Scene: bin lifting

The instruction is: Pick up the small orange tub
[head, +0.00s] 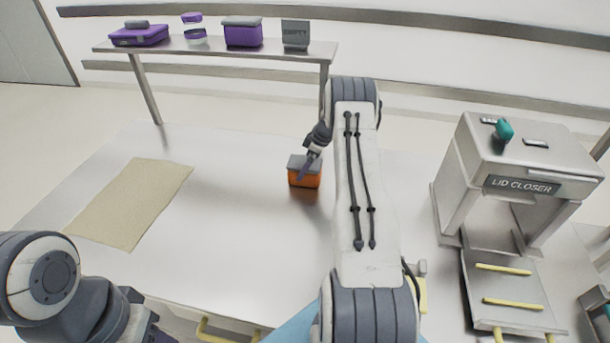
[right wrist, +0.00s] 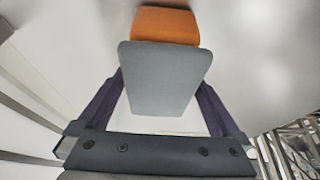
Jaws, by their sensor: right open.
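The small orange tub (head: 305,179) with a grey lid stands on the metal table near the middle of the head view. In the right wrist view its grey lid (right wrist: 163,75) lies between the two dark fingers, and its orange side (right wrist: 164,25) shows beyond the lid. My right gripper (head: 306,168) is at the tub, with its fingers open on either side of it. I cannot tell whether the fingers touch the tub. My left gripper is not clearly visible; only part of my left arm shows at the lower left of the head view.
A beige mat (head: 132,203) lies on the left of the table (head: 235,215). A lid closer (head: 520,160) stands at the right. A back shelf (head: 215,48) holds purple containers and a grey sign (head: 296,34). The table between mat and tub is clear.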

